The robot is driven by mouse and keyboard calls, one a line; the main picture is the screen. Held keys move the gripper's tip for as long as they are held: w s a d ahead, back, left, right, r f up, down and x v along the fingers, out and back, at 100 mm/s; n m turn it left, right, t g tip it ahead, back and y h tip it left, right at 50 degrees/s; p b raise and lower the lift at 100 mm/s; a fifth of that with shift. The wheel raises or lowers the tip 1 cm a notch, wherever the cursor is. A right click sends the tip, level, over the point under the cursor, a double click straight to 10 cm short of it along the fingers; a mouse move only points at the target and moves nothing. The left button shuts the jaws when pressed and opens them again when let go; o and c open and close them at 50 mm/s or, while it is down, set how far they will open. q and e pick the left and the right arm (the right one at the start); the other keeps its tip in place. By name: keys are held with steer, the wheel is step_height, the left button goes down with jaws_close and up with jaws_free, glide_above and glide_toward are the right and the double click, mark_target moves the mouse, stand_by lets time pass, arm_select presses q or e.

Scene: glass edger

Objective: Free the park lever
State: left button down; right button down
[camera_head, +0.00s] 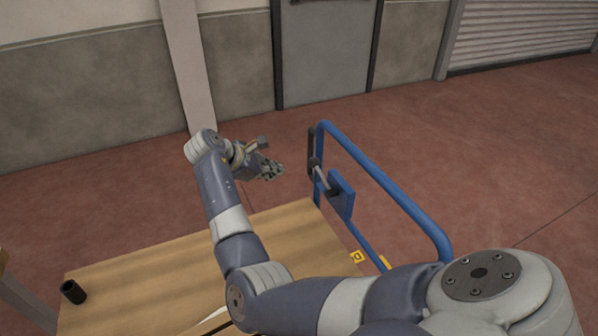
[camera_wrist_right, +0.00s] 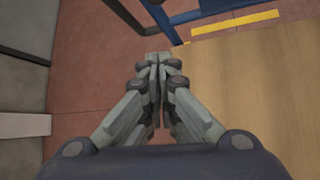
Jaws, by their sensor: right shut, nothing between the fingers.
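Part of a blue frame (camera_wrist_right: 160,14) shows beyond the fingertips there; the lever cannot be made out clearly. My left gripper is not in view.
A wooden tabletop (camera_head: 140,265) lies beneath my right arm, with a black cylinder (camera_head: 73,291) at its left. Yellow markings (camera_head: 357,257) show near the frame's foot. Red floor (camera_head: 500,160) is clear right of the frame. A grey door (camera_head: 325,50) stands behind.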

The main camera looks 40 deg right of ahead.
mark_target(322, 175)
steer(key=shift+d, duration=0.1)
steer(key=s+d+f+p, duration=0.1)
steer(key=d+f+p, duration=0.1)
steer(key=d, duration=0.6)
steer(key=shift+s+d+f, duration=0.2)
steer(key=shift+d+f, duration=0.05)
steer(key=shift+f, duration=0.55)
